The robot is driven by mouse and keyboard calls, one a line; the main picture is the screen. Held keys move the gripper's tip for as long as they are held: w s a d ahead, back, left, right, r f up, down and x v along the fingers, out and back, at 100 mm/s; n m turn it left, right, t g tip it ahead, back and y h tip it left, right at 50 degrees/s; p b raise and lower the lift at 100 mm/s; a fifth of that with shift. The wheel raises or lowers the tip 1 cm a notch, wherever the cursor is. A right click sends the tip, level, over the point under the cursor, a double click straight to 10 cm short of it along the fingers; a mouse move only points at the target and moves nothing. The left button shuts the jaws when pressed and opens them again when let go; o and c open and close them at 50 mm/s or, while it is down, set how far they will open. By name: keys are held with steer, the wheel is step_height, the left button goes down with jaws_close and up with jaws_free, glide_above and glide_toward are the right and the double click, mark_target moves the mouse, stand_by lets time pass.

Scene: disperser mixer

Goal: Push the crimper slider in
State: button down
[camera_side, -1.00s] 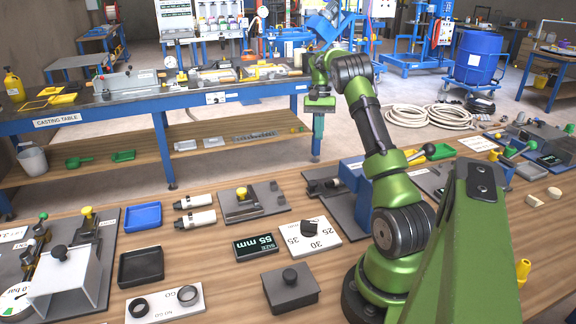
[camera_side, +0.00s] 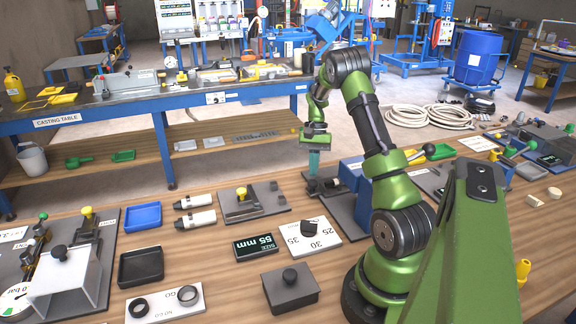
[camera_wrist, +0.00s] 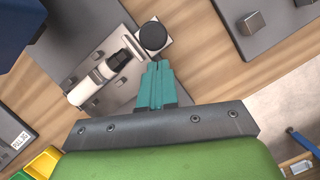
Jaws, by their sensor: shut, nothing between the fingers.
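The crimper is a blue block (camera_side: 355,190) on a grey plate, right of centre in the side view. A black round knob on a light block, which looks like its slider (camera_wrist: 153,36), sits at the plate's end in the wrist view. A white cylinder with a black tip (camera_wrist: 92,82) lies on the plate beside it. My gripper (camera_side: 314,170) has its teal fingers pointing down over the plate's left end; in the wrist view the shut fingertips (camera_wrist: 158,66) appear just below the knob. Contact with the slider cannot be told.
A size display (camera_side: 256,246) and a white dial card (camera_side: 313,238) lie in front of the plate. A grey fixture with a yellow knob (camera_side: 242,193) stands to the left. Bare wooden bench surrounds the plate's end.

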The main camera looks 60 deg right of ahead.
mark_target(319, 191)
steer(key=shift+s+a, duration=0.1)
steer(key=shift+a, duration=0.35)
steer(key=shift+s+a, duration=1.55)
steer(key=shift+f, duration=0.1)
